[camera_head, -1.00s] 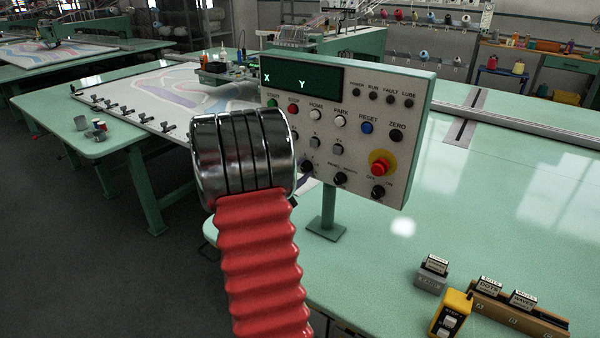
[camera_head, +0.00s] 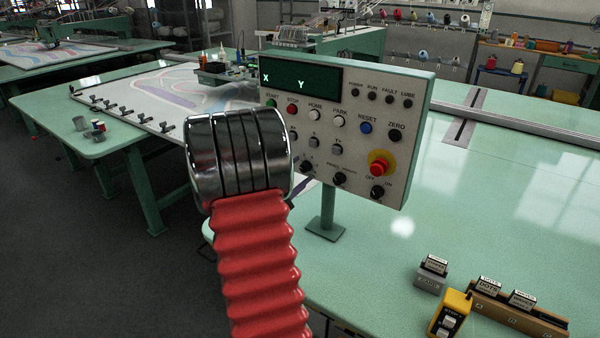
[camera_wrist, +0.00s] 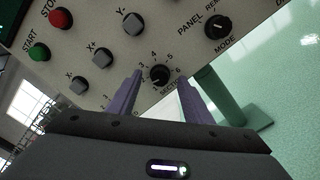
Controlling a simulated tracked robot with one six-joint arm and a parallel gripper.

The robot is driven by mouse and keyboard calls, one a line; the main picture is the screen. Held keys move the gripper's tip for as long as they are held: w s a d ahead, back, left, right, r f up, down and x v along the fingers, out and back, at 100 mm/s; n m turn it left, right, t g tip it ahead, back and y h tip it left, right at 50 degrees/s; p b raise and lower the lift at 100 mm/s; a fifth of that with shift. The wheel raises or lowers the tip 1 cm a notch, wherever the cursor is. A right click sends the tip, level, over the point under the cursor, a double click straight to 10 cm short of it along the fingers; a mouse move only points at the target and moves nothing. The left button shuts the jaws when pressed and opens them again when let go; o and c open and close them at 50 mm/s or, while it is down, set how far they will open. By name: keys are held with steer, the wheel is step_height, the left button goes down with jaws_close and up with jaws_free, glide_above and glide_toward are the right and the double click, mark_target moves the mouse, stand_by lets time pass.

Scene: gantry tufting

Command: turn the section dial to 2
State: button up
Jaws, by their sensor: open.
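The section dial (camera_wrist: 160,75) is a round black knob on the cream control panel (camera_wrist: 62,88), with printed numbers around it. Numbers 3 to 6 show beside it; I cannot tell for sure which one its mark points at. In the head view the dial (camera_head: 307,167) shows low on the panel, just right of my metal wrist. My gripper (camera_wrist: 160,79) is open in the wrist view, its two purple fingers on either side of the dial with gaps visible. I cannot tell how far the tips are from the panel face.
The mode knob (camera_wrist: 217,25) and the X+ button (camera_wrist: 103,57) are near the dial. A red emergency stop (camera_head: 380,166) sticks out at the panel's right. The panel stands on a post (camera_head: 327,205) on the green table (camera_head: 480,200). A yellow pendant (camera_head: 451,312) lies at front right.

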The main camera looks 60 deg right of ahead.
steer(key=w+a, duration=0.2)
steer(key=a, duration=1)
steer(key=shift+a, duration=0.2)
